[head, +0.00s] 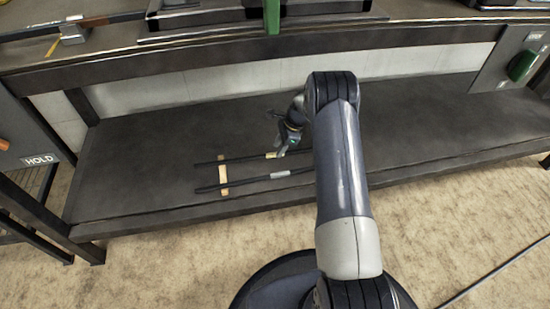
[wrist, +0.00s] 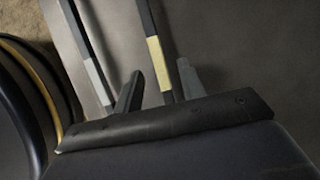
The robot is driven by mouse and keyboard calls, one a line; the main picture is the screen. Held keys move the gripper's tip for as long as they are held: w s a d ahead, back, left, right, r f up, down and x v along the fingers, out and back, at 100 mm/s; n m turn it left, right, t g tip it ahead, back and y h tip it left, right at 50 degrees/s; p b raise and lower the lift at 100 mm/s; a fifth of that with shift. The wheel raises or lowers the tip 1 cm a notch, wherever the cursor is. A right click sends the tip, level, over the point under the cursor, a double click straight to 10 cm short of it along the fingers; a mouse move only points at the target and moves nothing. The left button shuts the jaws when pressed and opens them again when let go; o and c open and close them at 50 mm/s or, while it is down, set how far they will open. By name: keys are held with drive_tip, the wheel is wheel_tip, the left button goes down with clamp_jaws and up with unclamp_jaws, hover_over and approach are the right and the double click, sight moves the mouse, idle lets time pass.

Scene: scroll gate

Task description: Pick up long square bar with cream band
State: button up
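The long dark square bar with the cream band (head: 243,159) lies on the lower shelf, the farther of two bars side by side. In the wrist view its cream band (wrist: 159,62) runs between the two fingers of my gripper (wrist: 160,72). My gripper is open, with a gap showing on each side of the bar. In the head view my gripper (head: 283,150) is over the right part of this bar, by the cream band, and my arm hides what lies farther right. I cannot tell how far the fingers reach down beside the bar.
A second dark bar with a grey band (head: 280,174) lies parallel and nearer; it is left of the fingers in the wrist view (wrist: 97,80). The shelf's left part is clear.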

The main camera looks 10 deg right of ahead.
drive_tip(key=shift+x, duration=1.1)
drive_tip(key=shift+r, duration=0.1)
drive_tip(key=shift+c, duration=0.6)
clamp_jaws()
